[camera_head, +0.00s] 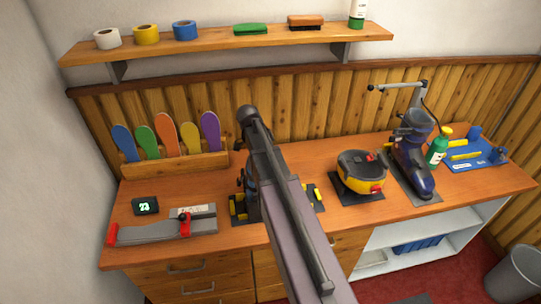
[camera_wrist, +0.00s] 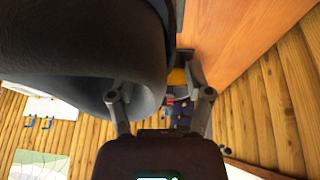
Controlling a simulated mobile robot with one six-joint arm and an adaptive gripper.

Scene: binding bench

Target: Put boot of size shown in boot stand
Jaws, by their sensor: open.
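A small black display (camera_head: 145,206) on the bench's left shows 23. A dark blue boot (camera_head: 411,168) stands upright on a grey mat at the right, beside a bent metal arm. A dark upright shape, partly hidden by my arm, stands around a black and yellow fixture (camera_head: 238,207) mid-bench; I cannot tell whether it is a boot. In the wrist view a large dark grey curved body (camera_wrist: 75,60) fills the upper left, very close. My gripper (camera_wrist: 160,98) is open, its left finger overlapping that body's edge. Its fingertips are hidden in the head view.
A round yellow and black device (camera_head: 362,173) stands right of my arm. A grey gauge with a red slider (camera_head: 165,229) lies front left. Coloured insoles (camera_head: 165,135) stand in a rack behind. A green bottle (camera_head: 438,147) is beside the blue boot. A shelf (camera_head: 230,43) hangs above.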

